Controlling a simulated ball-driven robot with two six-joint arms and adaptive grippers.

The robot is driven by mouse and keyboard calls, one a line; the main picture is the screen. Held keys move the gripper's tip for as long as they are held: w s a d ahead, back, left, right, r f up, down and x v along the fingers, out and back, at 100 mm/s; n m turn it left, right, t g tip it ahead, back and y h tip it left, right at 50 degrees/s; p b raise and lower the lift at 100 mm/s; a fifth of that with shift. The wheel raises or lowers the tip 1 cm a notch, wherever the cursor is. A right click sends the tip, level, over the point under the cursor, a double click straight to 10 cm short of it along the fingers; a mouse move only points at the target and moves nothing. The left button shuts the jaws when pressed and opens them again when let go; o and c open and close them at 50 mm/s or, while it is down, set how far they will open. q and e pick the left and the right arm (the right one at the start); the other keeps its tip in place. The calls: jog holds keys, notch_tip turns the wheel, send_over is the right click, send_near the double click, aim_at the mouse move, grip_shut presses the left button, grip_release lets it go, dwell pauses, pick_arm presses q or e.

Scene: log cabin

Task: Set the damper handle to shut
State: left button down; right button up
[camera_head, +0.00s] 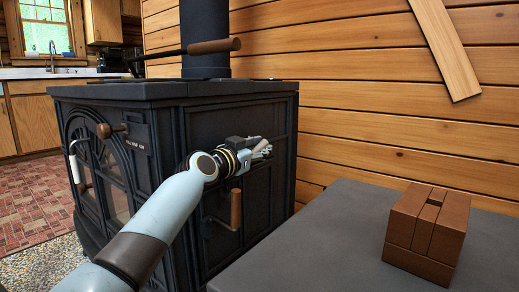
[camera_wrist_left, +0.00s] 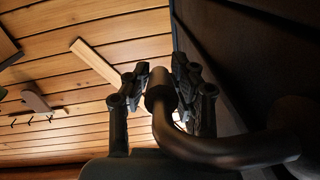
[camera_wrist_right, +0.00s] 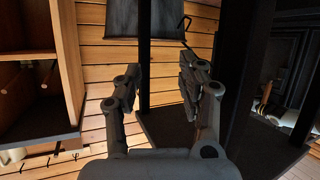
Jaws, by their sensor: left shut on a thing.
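The black stove (camera_head: 75,93) stands at left in the head view. On its front, a wooden knob (camera_head: 112,130) sits beside a small lettered plate (camera_head: 123,143); I take it for the damper handle, though I cannot be sure. My left gripper (camera_head: 262,149) is at the stove's side, above a hanging wooden handle (camera_head: 236,208). In the left wrist view, the left gripper (camera_wrist_left: 160,92) is shut on a dark bent handle (camera_wrist_left: 215,150), its thick end between the fingers. The head view does not clearly show what is held. My right gripper (camera_wrist_right: 155,88) is open and empty.
A dark rod with a wooden grip (camera_head: 215,46) crosses above the stove top, in front of the stovepipe (camera_head: 205,20). A brown block (camera_head: 428,233) stands on the grey table (camera_head: 330,235) at right. A board (camera_head: 445,48) leans on the plank wall.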

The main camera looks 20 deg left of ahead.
dwell(0.4)
